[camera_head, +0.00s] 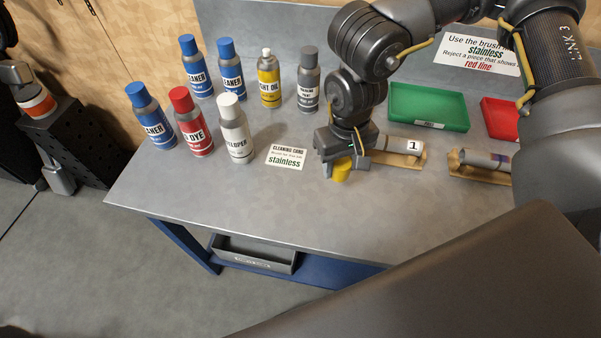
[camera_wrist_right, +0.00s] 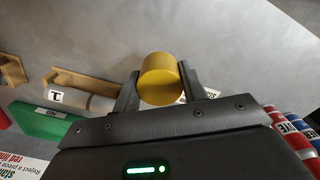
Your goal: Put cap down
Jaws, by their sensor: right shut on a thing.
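The yellow cap (camera_head: 342,172) is a short cylinder between the fingers of my right gripper (camera_head: 344,166), low over the bench (camera_head: 265,205). In the right wrist view, the cap (camera_wrist_right: 160,80) sits between both fingertips. I cannot tell whether its lower edge touches the bench. The yellow light oil can (camera_head: 268,82) stands upright in the back row with its pale nozzle bare. My left gripper is not in view.
Several capped cans, including a white developer can (camera_head: 236,132), stand left of my right gripper. A cleaning card (camera_head: 286,157) lies between. Numbered piece 1 (camera_head: 398,143) rests in a wooden cradle at right, before a green tray (camera_head: 428,107). The front bench is clear.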

